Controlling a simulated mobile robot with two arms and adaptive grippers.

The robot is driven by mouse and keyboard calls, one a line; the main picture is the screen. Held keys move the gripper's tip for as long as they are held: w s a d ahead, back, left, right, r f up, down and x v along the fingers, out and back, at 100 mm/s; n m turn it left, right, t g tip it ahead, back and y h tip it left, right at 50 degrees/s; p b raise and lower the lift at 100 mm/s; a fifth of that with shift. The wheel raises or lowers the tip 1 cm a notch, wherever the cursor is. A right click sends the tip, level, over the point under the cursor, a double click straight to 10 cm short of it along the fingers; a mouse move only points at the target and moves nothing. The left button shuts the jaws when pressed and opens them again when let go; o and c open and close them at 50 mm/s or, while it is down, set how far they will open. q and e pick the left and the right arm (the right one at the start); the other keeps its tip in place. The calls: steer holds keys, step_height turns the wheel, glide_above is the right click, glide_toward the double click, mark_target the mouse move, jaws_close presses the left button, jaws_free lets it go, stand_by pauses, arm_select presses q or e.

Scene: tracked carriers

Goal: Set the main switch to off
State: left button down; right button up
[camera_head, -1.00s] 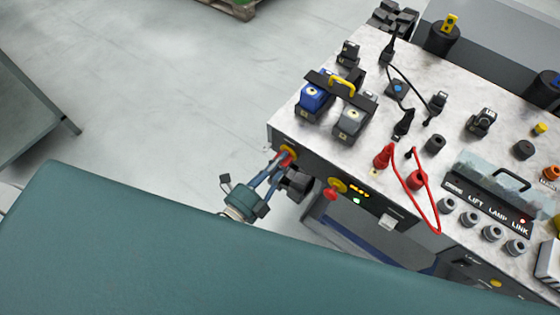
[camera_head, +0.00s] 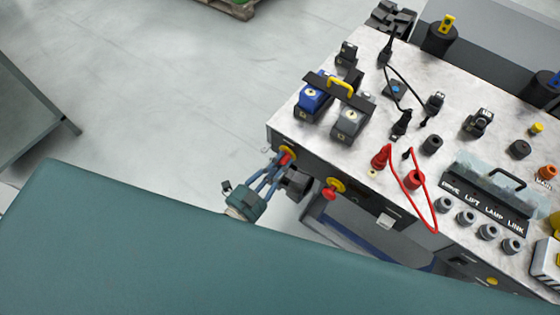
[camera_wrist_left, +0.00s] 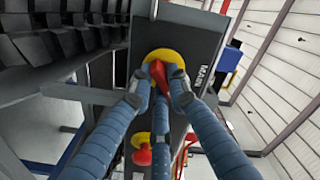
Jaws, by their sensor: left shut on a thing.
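The main switch (camera_wrist_left: 157,74) is a red handle on a yellow disc, beside the word MAIN in the left wrist view. In the head view the main switch (camera_head: 286,157) is on the front panel's left end. My left gripper (camera_wrist_left: 158,82) is shut on the red handle, with blue fingers on either side of it. In the head view my left gripper (camera_head: 280,166) reaches the switch from the lower left. The handle slants in the wrist view, and the fingers partly cover it. My right gripper is not in view.
A second red knob on a yellow disc (camera_head: 332,190) sits right of the switch. The light panel top (camera_head: 290,122) carries blue and grey plugs, black and red cables and a DRIVE, LIFT, LAMP, LINK block (camera_head: 485,195). Open floor lies to the left.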

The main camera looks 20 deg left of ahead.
arm_select(q)
steer(key=n, duration=0.4)
steer(key=shift+s+n, duration=0.1)
steer(key=shift+n, duration=0.2)
steer(key=shift+d+n+p, duration=0.1)
steer(key=shift+n+p, duration=0.25)
steer(key=shift+n, duration=2.15)
steer(key=c, duration=1.7)
jaws_free()
steer(key=shift+r, duration=0.1)
steer(key=shift+o, duration=0.2)
steer(key=v, duration=1.2)
